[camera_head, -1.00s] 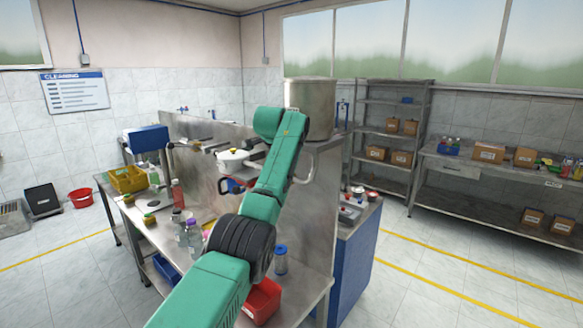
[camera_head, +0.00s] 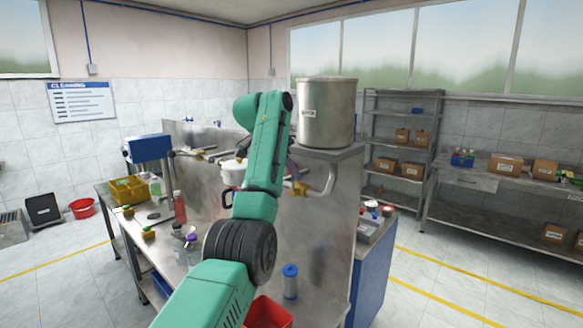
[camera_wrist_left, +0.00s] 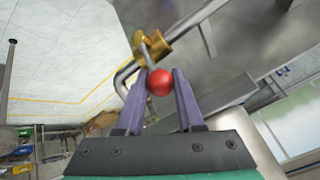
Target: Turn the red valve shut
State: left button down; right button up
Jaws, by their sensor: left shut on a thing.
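The valve has a brass body (camera_wrist_left: 150,42) on a bent steel pipe (camera_wrist_left: 125,78) and a lever ending in a red ball knob (camera_wrist_left: 160,83). In the left wrist view the purple fingers of my left gripper (camera_wrist_left: 160,88) are shut on the red knob, one on each side. In the head view the brass valve body (camera_head: 299,188) shows at the pipe beside the steel panel, just right of my green left arm. My left gripper (camera_head: 291,168) shows there only as a bit of purple; the arm hides most of it and the knob. My right gripper is not in view.
A large steel tank (camera_head: 326,112) stands above the pipe on the panel (camera_head: 330,200). The steel bench holds bottles, a blue-capped jar (camera_head: 290,280) and a red bin (camera_head: 268,314). A white pot (camera_head: 234,171) is left of the arm.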

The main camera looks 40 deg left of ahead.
pick_arm(q)
jog(key=c, duration=0.5)
grip_release()
jog(key=shift+f, duration=0.1)
jog(key=b+v, duration=0.2)
jog(key=v, duration=1.2)
jog(key=shift+s+r, duration=0.2)
jog(key=shift+s, duration=0.05)
jog(key=shift+w+a, duration=0.1)
